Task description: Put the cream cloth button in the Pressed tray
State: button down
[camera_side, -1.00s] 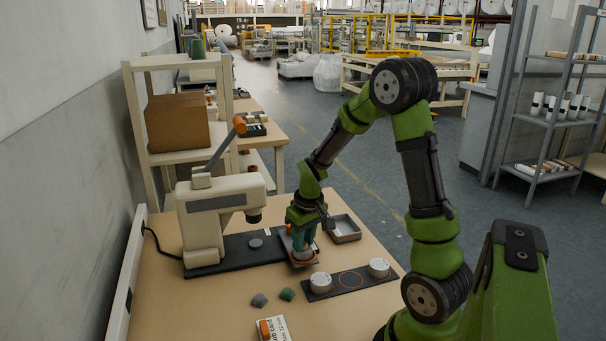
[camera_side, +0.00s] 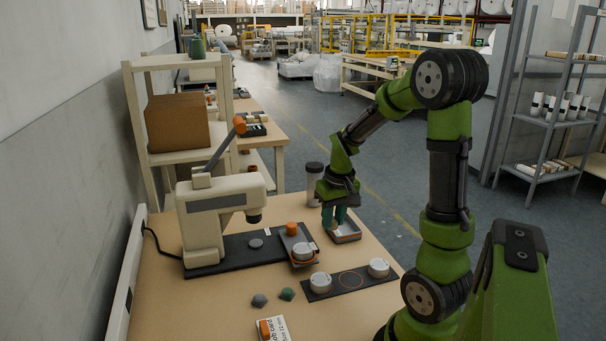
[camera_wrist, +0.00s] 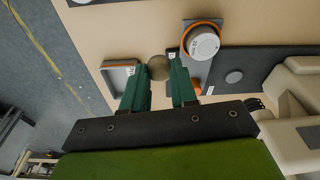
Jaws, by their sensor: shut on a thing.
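My gripper (camera_side: 334,220) is shut on a small round piece, which I take to be the cream cloth button (camera_wrist: 159,67). It looks brownish in shade between the fingertips in the wrist view; the fingers (camera_wrist: 159,84) hold it from both sides. In the side view the button is hidden. A shallow grey tray (camera_side: 349,239) lies right at and below the fingertips there. The tray (camera_wrist: 104,71) shows just left of the button in the wrist view. Its white label is too small to read. The gripper's height above the tray is hard to judge.
The press (camera_side: 203,220) stands left. Its slide carries an orange knob (camera_side: 292,229) and a white die (camera_side: 302,252). A dark plate (camera_side: 336,290) with two white dies is in front. A dark-lidded jar (camera_side: 314,188) stands behind the gripper.

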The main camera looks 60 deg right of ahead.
jog(key=s+f+m, duration=0.1)
jog(key=s, duration=0.1)
jog(key=s+d+f+m, duration=0.1)
jog(key=s+f+m, duration=0.1)
jog(key=s, duration=0.1)
jog(key=s+f+m, duration=0.1)
jog(key=s+f, duration=0.1)
jog(key=shift+s+d+f+m+g, duration=0.2)
jog(key=shift+d+m+g, duration=0.1)
jog(key=shift+d+m, duration=0.1)
jog(key=shift+s+f+m+h, duration=0.15)
jog(key=shift+f+m+h, duration=0.1)
jog(key=shift+m+h, duration=0.05)
jog(key=shift+d, duration=0.15)
send_over(342, 230)
jog(key=shift+s+a+f+m, duration=0.1)
jog(key=shift+a+f+m, duration=0.2)
jog(key=shift+f, duration=2.25)
jog(key=shift+f, duration=0.1)
jog(key=c, duration=1.2)
grip_release()
jog(key=shift+o, duration=0.2)
